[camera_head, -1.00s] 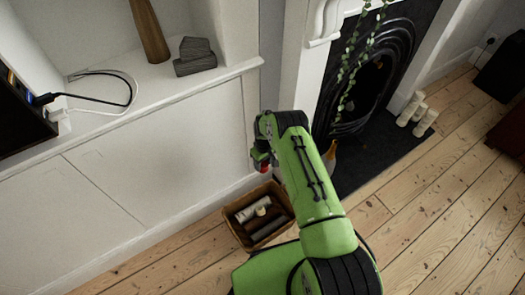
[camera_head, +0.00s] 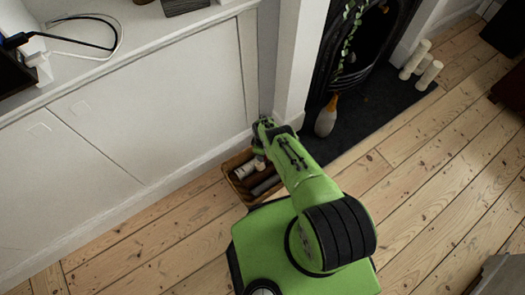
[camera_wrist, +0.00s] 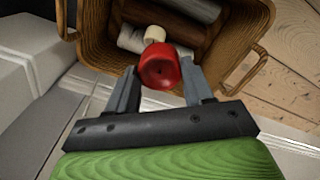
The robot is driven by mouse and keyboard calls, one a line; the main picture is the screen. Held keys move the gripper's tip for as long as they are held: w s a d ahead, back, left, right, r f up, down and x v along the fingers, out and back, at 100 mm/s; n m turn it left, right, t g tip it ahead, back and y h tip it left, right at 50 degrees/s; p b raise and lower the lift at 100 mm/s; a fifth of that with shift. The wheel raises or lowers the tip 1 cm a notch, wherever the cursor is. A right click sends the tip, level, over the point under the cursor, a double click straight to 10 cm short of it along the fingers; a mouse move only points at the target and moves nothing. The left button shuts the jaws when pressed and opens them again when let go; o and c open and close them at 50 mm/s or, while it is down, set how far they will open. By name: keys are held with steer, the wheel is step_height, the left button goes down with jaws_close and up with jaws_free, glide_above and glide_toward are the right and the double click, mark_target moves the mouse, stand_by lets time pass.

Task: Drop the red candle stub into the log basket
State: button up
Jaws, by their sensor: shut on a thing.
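The red candle stub (camera_wrist: 160,68) is between the two fingers of my gripper (camera_wrist: 163,88) in the wrist view. My gripper is shut on it. The log basket (camera_wrist: 93,38) is a brown wicker basket with handles, beyond the stub in the wrist view. In the head view the basket (camera_head: 232,187) stands on the floorboards by the white cabinet, partly hidden by my arm. My gripper is over the basket there, and the stub is hard to make out. The basket holds pale and dark rolls or logs and a small cream piece (camera_wrist: 154,34).
A white cabinet (camera_head: 150,110) stands left of the basket. A black fireplace (camera_head: 350,60) with a dark hearth (camera_head: 365,115) is to the right, with a bottle-shaped object (camera_head: 326,117) and white candles (camera_head: 415,60) on it. Open floorboards lie at the right.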

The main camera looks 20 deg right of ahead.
steer(key=shift+f, duration=0.1)
steer(key=o, duration=1.1)
step_height(320, 180, up, 16)
steer(key=p, duration=0.9)
steer(key=shift+f+p, duration=0.15)
steer(key=shift+p, duration=0.15)
